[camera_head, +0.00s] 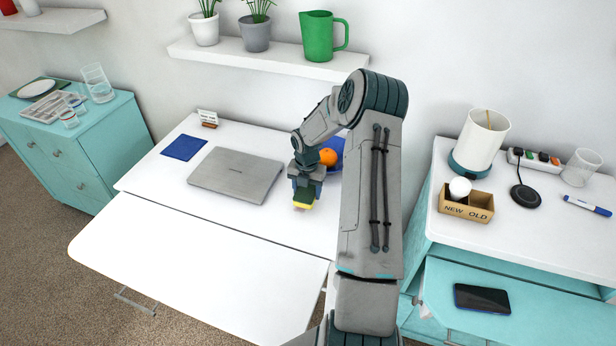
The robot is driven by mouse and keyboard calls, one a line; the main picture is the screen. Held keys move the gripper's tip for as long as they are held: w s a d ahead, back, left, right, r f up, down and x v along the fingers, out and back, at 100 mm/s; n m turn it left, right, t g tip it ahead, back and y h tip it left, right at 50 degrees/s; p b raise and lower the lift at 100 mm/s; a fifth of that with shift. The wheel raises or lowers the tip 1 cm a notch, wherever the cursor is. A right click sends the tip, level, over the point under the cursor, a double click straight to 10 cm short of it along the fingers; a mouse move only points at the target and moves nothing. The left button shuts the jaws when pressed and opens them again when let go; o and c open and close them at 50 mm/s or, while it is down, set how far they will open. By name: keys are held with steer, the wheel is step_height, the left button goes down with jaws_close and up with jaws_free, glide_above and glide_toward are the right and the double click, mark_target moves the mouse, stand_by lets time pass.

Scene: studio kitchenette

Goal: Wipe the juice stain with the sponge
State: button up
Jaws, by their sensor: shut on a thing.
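My gripper (306,189) is shut on a sponge (303,203) with a yellow layer and a dark green layer. It holds the sponge at or just above the white table (230,250), to the right of the grey laptop; I cannot tell whether the sponge touches the surface. No juice stain can be made out on the visible part of the table. My arm hides the right part of the table, where a stain could be out of sight.
A closed laptop (235,175), a blue cloth (184,147) and a small card stand (208,118) are on the table. An orange (328,157) in a blue bowl (338,146) sits close behind my gripper. A shelf (270,60) hangs above. The table's front half is clear.

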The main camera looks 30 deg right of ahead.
mark_target(307, 190)
steer(key=shift+r+p, duration=1.15)
steer(key=shift+r, duration=0.95)
